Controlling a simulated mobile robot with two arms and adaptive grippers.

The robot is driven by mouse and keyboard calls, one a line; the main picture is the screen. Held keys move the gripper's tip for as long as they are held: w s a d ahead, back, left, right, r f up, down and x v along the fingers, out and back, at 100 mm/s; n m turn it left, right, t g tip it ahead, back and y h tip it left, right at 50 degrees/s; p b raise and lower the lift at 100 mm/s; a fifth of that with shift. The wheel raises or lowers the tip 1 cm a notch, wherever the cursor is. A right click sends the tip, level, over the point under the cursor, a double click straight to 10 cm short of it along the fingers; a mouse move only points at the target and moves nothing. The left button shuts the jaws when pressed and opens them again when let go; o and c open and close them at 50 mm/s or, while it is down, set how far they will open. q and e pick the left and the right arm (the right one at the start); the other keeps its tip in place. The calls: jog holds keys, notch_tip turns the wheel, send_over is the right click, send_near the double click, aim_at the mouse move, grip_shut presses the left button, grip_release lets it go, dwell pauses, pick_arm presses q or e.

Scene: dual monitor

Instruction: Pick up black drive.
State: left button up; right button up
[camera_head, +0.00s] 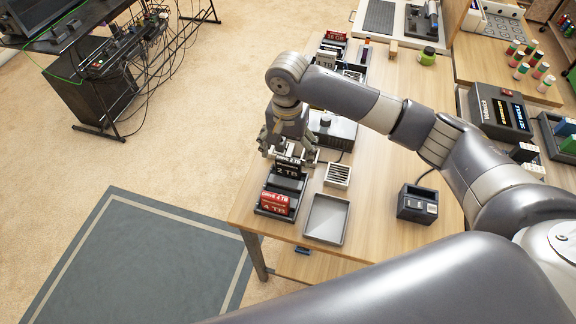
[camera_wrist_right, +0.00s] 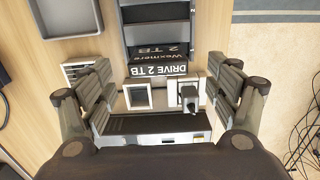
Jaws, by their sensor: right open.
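The black drive (camera_head: 287,171), marked 2 TB, stands in the far part of a dark rack (camera_head: 262,211) near the table's left edge. A red drive (camera_head: 275,203), marked 4 TB, sits nearer in the same rack. My right gripper (camera_head: 288,152) is open, pointing down over the far end of the rack and partly covering the black drive. In the right wrist view the black drive (camera_wrist_right: 158,62) lies just beyond the space between the open fingers (camera_wrist_right: 165,95), with nothing visibly held. My left gripper is not in view.
An empty grey metal tray (camera_head: 327,220) and a small white slotted box (camera_head: 338,175) stand right of the rack. A dark device (camera_head: 417,203) sits farther right. A grey box with a knob (camera_head: 333,130) is close behind the gripper. Bare table lies between the tray and the device.

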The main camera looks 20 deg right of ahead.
aim_at(288, 167)
jog(key=shift+s+f+p, duration=0.1)
jog(key=shift+f+p, duration=0.2)
jog(key=shift+f, duration=3.15)
jog(key=c, duration=1.2)
